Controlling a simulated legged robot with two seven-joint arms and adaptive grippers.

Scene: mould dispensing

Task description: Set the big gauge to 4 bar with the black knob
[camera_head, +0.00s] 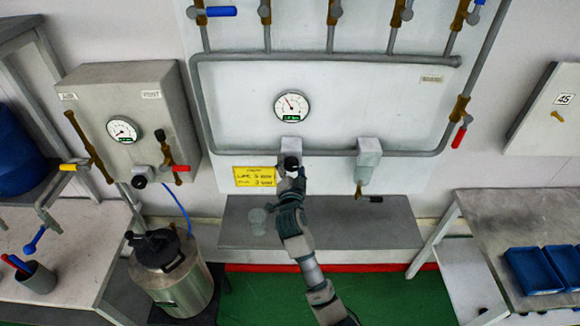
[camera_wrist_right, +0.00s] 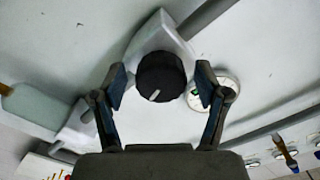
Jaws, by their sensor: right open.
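The big gauge (camera_head: 291,107) is a round white dial on the pale wall panel, with a green strip low on its face. Its dark needle points up and to the left; the numbers are too small to read. The black knob (camera_head: 291,163) sits below it on a grey block. In the right wrist view the knob (camera_wrist_right: 161,77) has a white mark pointing down-left. My right gripper (camera_head: 291,177) is at the knob. Its open fingers (camera_wrist_right: 160,70) stand on either side, with visible gaps. One finger partly hides the gauge (camera_wrist_right: 230,84). My left gripper is out of view.
A second grey block (camera_head: 368,152) with a brass outlet is to the right. A yellow label (camera_head: 255,177) is left of the knob. Grey pipe (camera_head: 200,100) frames the panel. A smaller gauge (camera_head: 122,129) is on the left cabinet. A grey shelf (camera_head: 370,225) lies below.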

